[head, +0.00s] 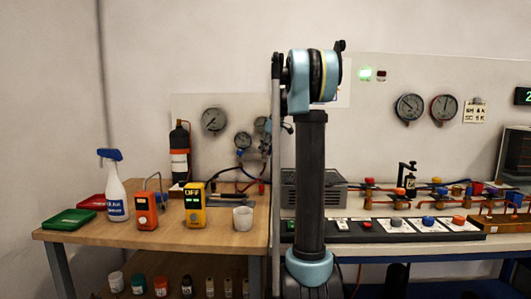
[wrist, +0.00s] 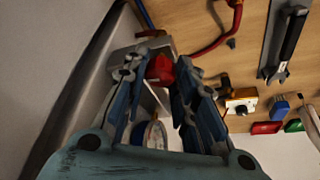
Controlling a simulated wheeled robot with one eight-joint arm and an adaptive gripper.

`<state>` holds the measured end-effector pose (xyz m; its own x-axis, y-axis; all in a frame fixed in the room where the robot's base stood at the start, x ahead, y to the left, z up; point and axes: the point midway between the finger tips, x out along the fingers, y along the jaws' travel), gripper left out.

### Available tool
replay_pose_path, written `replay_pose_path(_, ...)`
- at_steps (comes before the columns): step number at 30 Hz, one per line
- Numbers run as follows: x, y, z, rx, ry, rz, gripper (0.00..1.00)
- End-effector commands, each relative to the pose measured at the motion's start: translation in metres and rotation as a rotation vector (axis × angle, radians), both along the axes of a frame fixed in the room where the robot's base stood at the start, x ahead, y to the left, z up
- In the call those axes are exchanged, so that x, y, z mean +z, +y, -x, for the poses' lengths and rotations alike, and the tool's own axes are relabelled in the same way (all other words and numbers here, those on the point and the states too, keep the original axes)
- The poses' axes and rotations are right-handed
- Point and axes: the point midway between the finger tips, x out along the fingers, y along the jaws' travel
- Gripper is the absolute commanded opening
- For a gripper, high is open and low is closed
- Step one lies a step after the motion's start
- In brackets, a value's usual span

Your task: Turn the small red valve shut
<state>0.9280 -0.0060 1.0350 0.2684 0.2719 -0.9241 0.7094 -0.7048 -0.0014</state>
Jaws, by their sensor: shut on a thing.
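The small red valve (wrist: 160,68) shows in the wrist view, between the tips of my gripper (wrist: 158,76). The two dark blue and grey fingers close on it from either side. A grey metal block or pipe lies just behind it. Part of a round pale dial (wrist: 155,135) shows between the fingers, nearer the palm. In the head view my arm stands in front of this spot, and I cannot make out my gripper or the held valve there. How far the valve is turned cannot be told.
In the head view the wooden bench (head: 150,238) holds a spray bottle (head: 115,190), an orange meter (head: 146,210), a yellow meter (head: 195,205) and a white cup (head: 243,217). Gauges and hoses stand behind. In the wrist view a wrench (wrist: 285,45) and a red hose (wrist: 225,35) lie nearby.

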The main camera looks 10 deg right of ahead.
Motion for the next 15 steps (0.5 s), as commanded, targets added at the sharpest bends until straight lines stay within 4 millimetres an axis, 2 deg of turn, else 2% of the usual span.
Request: replay_pose_path(15,0.0004,0.0027,0.0014,-0.459,-0.004,0.002,0.02)
